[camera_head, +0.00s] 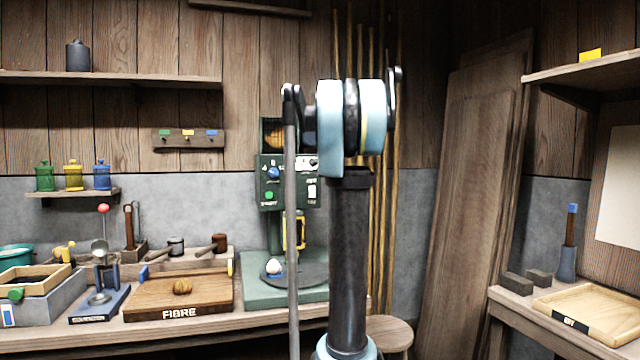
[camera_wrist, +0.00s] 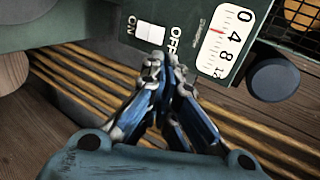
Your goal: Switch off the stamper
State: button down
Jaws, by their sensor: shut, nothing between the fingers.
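The stamper (camera_head: 270,183) is a green machine on the left bench, partly hidden behind my arm in the head view. Its panel shows in the wrist view (camera_wrist: 100,28), rotated. A white switch (camera_wrist: 150,35) sits there between the printed words ON and OFF; which way it is set I cannot tell. It also shows in the head view (camera_head: 312,191). My gripper (camera_wrist: 163,62) is shut and empty. Its fingertips overlap the panel edge just below the switch in the wrist view; whether they touch it I cannot tell. The head view hides the fingers.
Beside the switch are a white gauge (camera_wrist: 217,45) and a dark round knob (camera_wrist: 273,77). Thin poles (camera_head: 378,230) stand against the wall behind. The stamper's green base (camera_head: 262,292) holds a dark round plate (camera_head: 305,275). A wooden board (camera_head: 205,288) lies left of it.

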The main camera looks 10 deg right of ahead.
jog(key=shift+v, duration=0.9)
jog(key=shift+w+r, duration=0.1)
jog(key=s+a+f+n+g, duration=0.2)
jog(key=s+a+f+n, duration=0.15)
jog(key=s+f, duration=0.35)
jog(key=s+a+f+n+g+y, duration=0.1)
jog(key=s+a+f+n, duration=0.2)
jog(key=s+a+f, duration=0.45)
jog(key=s+a+f+n+g, duration=0.2)
jog(key=s+f+n, duration=0.15)
jog(key=s, duration=0.65)
jog(key=s+f+n+g+h, duration=0.1)
jog(key=s+f+n+g, duration=0.4)
jog(key=s+f, duration=1.9)
jog(key=s+a+n, duration=0.1)
jog(key=s+n, duration=0.1)
jog(key=shift+s+f+n+h, duration=0.3)
jog(key=shift+s+f, duration=0.05)
jog(key=shift+f, duration=0.05)
